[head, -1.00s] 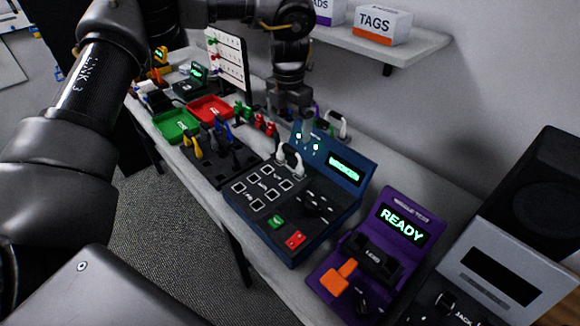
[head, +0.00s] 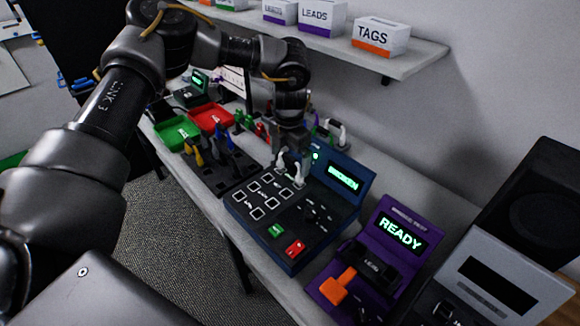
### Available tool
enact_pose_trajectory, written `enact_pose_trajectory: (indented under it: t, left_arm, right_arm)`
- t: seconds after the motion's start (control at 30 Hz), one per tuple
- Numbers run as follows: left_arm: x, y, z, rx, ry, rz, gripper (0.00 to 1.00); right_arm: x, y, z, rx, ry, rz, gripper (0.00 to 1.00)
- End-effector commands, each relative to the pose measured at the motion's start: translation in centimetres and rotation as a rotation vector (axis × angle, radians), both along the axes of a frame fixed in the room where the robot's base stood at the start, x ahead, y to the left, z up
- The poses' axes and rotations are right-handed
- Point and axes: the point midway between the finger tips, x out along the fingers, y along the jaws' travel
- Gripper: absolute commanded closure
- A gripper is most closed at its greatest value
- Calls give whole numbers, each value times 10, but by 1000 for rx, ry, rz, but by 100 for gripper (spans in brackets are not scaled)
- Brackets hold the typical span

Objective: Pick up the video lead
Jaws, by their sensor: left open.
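A white lead (head: 299,178) stands at the back left of the dark blue tester (head: 300,226), by its square sockets. No readable label shows which lead is the video lead. My left gripper (head: 292,157) points down right over this white lead and is open. Its fingers partly cover the lead, and I cannot tell whether they touch it. Another pale lead (head: 339,131) stands behind the blue tester. My right gripper is not in view.
A purple tester (head: 372,262) reading READY stands front right, with a grey unit beside it. Green (head: 176,131) and red (head: 212,117) trays and a dark rack (head: 213,178) of leads lie to the left. A shelf with boxes (head: 380,36) hangs above.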

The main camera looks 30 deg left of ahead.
Motion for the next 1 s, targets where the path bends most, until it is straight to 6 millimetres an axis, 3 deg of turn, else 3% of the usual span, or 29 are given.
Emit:
enact_pose_trajectory:
  t: [0.03, 0.2, 0.47, 0.8, 1.0]
  left_arm:
    - [-1, -1, -4, 1, 4, -1, 0]
    - [-1, -1, -25, 2, 2, 0, 0]
    - [0, -1, -29, 0, 0, 1, 0]
    - [0, -1, -29, 0, 0, 1, 39]
    - [0, -1, -28, 0, -1, 1, 39]
  right_arm:
    - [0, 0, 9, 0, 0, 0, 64]
    - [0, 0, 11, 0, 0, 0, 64]
    - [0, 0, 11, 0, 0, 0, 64]
    - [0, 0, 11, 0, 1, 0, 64]
    - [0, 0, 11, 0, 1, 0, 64]
